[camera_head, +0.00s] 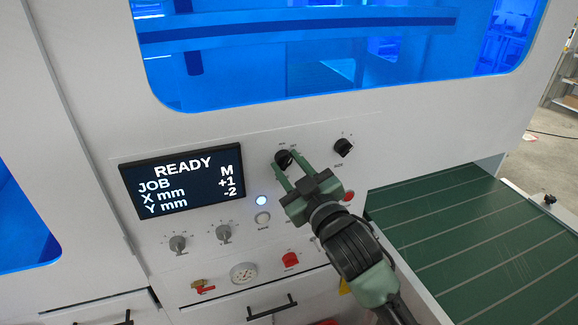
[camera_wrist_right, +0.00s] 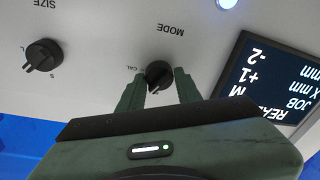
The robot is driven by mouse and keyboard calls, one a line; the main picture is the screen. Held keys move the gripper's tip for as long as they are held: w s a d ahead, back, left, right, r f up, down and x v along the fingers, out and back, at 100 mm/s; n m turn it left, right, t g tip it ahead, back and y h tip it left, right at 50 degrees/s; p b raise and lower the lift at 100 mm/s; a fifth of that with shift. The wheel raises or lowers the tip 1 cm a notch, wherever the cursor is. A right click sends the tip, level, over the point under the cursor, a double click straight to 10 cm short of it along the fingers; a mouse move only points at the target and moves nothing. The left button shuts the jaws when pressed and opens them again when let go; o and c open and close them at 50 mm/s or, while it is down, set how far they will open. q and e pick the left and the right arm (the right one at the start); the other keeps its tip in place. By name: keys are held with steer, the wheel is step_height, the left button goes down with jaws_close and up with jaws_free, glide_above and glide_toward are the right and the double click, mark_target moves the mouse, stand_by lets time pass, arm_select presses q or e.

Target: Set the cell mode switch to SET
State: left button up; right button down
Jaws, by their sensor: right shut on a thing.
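The mode switch (camera_head: 283,157) is a black round knob on the white machine panel, right of the display. In the right wrist view the mode switch (camera_wrist_right: 158,73) shows upside down, with the word MODE and a CAL label beside it. My right gripper (camera_head: 285,167) reaches up from the lower right with its green fingers at the knob. In the right wrist view my right gripper (camera_wrist_right: 160,85) has one finger on each side of the knob, shut on it. The fingers hide part of the knob and its markings, and I cannot tell its exact setting. My left gripper is not in view.
A similar black SIZE knob (camera_head: 344,147) is to the right. The display (camera_head: 182,181) reads READY, JOB M, X +1, Y -2. Grey knobs (camera_head: 178,244), a lit white-blue lamp (camera_head: 261,200) and a red knob (camera_head: 290,259) are nearby. A green conveyor (camera_head: 480,235) lies at right.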

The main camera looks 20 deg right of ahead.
steer(key=shift+r+m, duration=0.1)
steer(key=shift+m, duration=1.1)
steer(key=c, duration=1)
jaws_free()
